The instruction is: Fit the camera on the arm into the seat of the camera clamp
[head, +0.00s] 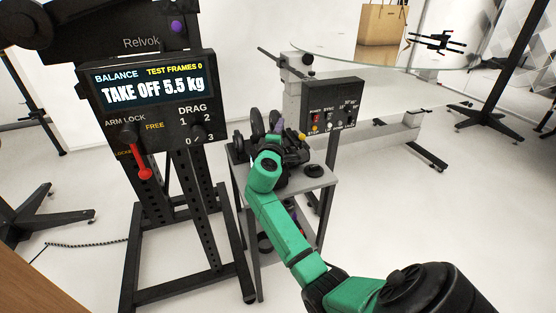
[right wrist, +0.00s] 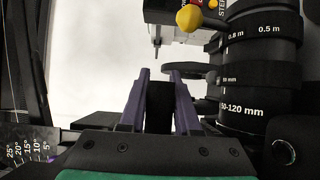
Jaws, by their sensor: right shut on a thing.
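The camera, a black body with a lens (right wrist: 256,75) marked 50-120 mm, shows at the right of the right wrist view. In the head view the black camera (head: 293,150) is over the top of a small grey cart, partly hidden by my green right arm. My right gripper (right wrist: 159,85) has its purple fingers shut on a black upright part, apparently the camera's handle. In the head view the right gripper (head: 274,142) is mostly hidden among the black parts. The big black arm (head: 135,40) marked Relvok is at the upper left. I cannot make out the camera clamp's seat. My left gripper is out of view.
The arm's stand has a display (head: 150,88) reading "TAKE OFF 5.5 kg" and a red lever (head: 140,163). A control box (head: 333,106) stands behind the grey cart (head: 318,180). A round glass turntable (head: 425,62) carries a paper bag (head: 383,24).

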